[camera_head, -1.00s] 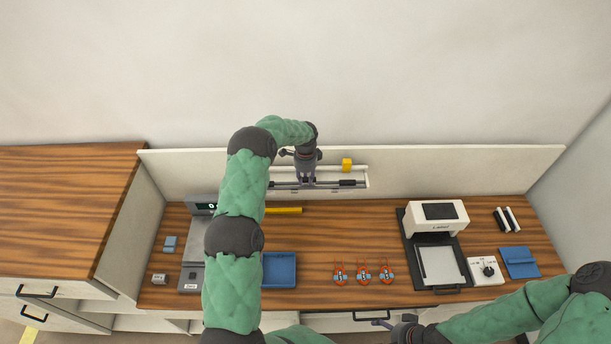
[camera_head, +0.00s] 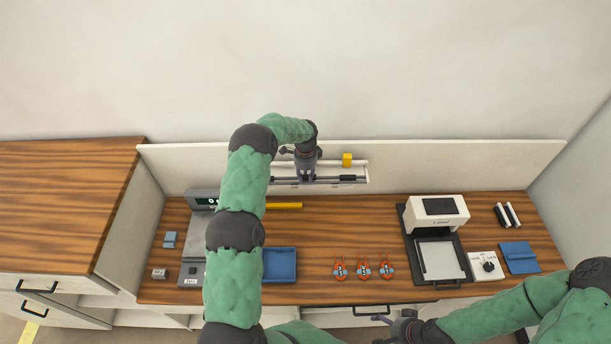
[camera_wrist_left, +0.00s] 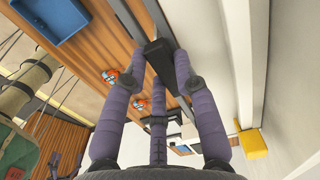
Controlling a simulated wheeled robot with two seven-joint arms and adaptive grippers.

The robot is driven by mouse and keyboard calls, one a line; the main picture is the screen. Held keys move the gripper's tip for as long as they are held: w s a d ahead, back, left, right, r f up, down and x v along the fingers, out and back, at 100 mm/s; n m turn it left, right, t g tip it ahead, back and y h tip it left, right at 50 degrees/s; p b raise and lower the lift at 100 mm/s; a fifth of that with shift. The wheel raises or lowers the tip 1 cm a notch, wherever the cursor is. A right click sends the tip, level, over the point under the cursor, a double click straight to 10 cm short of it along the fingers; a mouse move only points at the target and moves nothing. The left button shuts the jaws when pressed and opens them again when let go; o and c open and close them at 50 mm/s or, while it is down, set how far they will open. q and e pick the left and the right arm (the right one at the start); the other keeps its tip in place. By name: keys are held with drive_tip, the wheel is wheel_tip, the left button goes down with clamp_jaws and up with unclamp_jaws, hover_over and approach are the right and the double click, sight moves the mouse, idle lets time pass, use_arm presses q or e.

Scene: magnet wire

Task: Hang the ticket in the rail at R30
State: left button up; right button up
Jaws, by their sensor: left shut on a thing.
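My left gripper (camera_head: 306,180) is at the rail (camera_head: 330,181) on the back panel, left of its middle. In the left wrist view its purple fingers (camera_wrist_left: 160,75) are closed around a dark block (camera_wrist_left: 158,58) that lies along a grey bar. I cannot tell whether this block is a rail part or something else. No ticket can be made out for sure, and no R30 mark is readable. A yellow block (camera_head: 347,160) sits on the white upper bar, right of the gripper; it also shows in the wrist view (camera_wrist_left: 253,140). My right gripper (camera_head: 405,327) is low at the front edge, its fingers unclear.
A blue tray (camera_head: 279,277) and several orange-red items (camera_head: 364,269) lie on the wooden bench. A scale with a display (camera_head: 205,200) is left, partly behind my arm. A white-topped machine (camera_head: 436,212), a knob box (camera_head: 487,266) and a blue pad (camera_head: 519,257) stand right.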

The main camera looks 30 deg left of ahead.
use_arm(q)
drive_tip(key=shift+f+b, duration=0.3)
drive_tip(key=shift+b, duration=0.25)
drive_tip(key=o, duration=1)
drive_tip(key=shift+r+p, duration=1.4)
drive_tip(key=shift+r, duration=2.65)
drive_tip(key=shift+f, duration=0.1)
